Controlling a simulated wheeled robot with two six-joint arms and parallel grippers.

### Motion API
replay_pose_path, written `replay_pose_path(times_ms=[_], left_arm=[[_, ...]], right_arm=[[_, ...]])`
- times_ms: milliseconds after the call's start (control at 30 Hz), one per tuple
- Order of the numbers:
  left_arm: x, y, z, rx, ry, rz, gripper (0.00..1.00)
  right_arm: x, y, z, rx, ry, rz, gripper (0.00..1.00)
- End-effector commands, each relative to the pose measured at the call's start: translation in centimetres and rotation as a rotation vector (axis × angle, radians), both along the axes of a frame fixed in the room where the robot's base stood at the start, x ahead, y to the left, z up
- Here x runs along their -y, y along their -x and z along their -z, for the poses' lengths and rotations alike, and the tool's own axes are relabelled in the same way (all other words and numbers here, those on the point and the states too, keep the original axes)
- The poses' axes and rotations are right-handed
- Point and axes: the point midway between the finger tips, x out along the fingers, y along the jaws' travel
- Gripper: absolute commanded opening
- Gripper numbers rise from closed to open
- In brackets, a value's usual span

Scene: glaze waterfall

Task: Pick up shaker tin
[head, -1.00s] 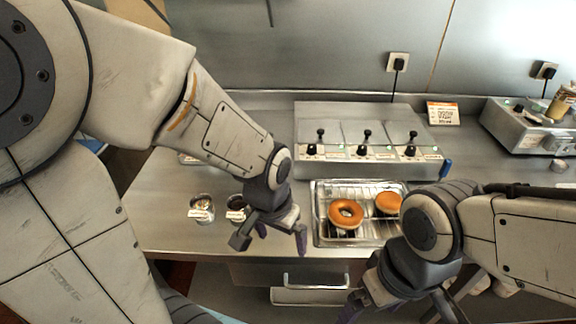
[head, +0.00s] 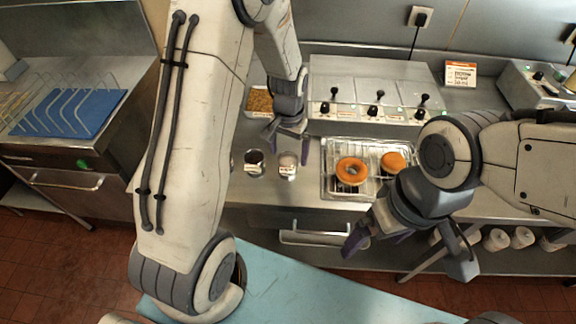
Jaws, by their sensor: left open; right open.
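Small tins with white labels stand on the steel counter left of the doughnut rack: one with dark contents (head: 254,162) and one with pale contents (head: 288,166). At the edge of my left arm a sliver of another tin may show; the arm hides the rest. The labels are too small to read, so I cannot tell which is the shaker tin. My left gripper (head: 286,146) is open, pointing down above and behind the tins, with nothing in it. My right gripper (head: 408,252) is open and empty, in front of the counter's edge.
Two doughnuts (head: 351,171) sit on a wire rack in a tray (head: 333,146). A tray of brown bits (head: 258,101) is behind my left gripper. A unit with black levers (head: 376,98) stands at the back. A blue mat with a wire rack (head: 75,112) is far left.

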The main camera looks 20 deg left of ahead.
Motion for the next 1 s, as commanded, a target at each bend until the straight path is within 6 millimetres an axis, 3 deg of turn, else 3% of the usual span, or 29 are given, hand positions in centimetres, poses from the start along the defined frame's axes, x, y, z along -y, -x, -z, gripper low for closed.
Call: replay_pose_path(times_ms=[233, 533, 833, 1000], left_arm=[[-0.1, 0.2, 1.8, -0.003, 0.000, -0.001, 1.00], [-0.3, 0.2, 5.5, -0.002, 0.000, 0.000, 1.00], [-0.3, 0.1, 6.0, 0.002, 0.000, -0.001, 1.00], [-0.3, 0.1, 5.9, 0.002, 0.000, -0.001, 0.35]], right_arm=[[0.0, 0.0, -0.9, 0.000, 0.000, 0.000, 1.00], [0.0, 0.0, -2.1, 0.001, -0.001, 0.001, 1.00], [0.0, 0.0, -2.1, 0.000, 0.000, 0.001, 1.00], [0.0, 0.0, -2.1, 0.000, 0.000, 0.001, 1.00]])
